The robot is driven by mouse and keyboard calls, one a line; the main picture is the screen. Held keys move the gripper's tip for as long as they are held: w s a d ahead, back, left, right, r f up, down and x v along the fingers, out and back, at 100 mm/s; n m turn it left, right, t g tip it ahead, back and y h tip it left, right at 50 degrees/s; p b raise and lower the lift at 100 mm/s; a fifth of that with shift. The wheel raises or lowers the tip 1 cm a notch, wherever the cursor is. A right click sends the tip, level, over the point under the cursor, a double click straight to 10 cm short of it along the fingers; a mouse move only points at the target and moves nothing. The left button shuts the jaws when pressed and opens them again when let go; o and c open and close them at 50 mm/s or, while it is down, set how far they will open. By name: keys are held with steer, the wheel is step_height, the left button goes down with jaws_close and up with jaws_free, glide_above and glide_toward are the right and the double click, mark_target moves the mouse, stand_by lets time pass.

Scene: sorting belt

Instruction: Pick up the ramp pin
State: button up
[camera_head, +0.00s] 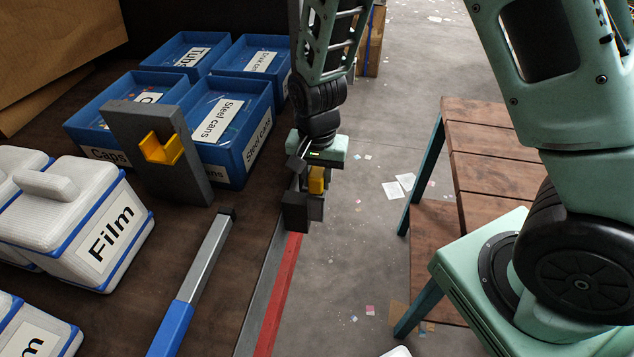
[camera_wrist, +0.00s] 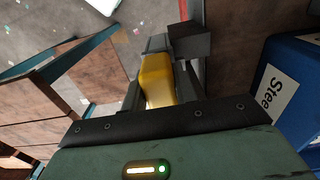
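A yellow block-like piece, seemingly the ramp pin (camera_wrist: 157,78), sits between the fingers of my gripper (camera_wrist: 160,90) in the wrist view. In the head view the yellow piece (camera_head: 317,180) shows below my wrist, partly hidden by dark grey parts. My gripper (camera_head: 305,192) points down at the belt's right edge, with one finger close on each side of the yellow piece. I cannot tell whether the fingers press on it. A dark grey block (camera_wrist: 188,40) is just beyond the fingertips; it also shows in the head view (camera_head: 295,212), at the end of the red strip.
A grey bracket with a yellow cradle (camera_head: 175,160) stands left of my gripper. Blue labelled bins (camera_head: 240,140) are behind it. White Film boxes (camera_head: 80,215) stand at left, and a grey bar with a blue end (camera_head: 195,280) lies nearer. A slatted wooden bench (camera_head: 480,150) is at right.

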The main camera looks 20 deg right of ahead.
jaws_close()
steer(key=shift+r, duration=0.1)
step_height(320, 180, up, 12)
steer(key=b, duration=0.2)
steer(key=s+d+b, duration=0.5)
steer(key=s+d, duration=0.5)
steer(key=d, duration=0.4)
steer(key=shift+s+d, duration=0.3)
step_height(320, 180, up, 12)
steer(key=p, duration=1.1)
steer(key=shift+f, duration=0.2)
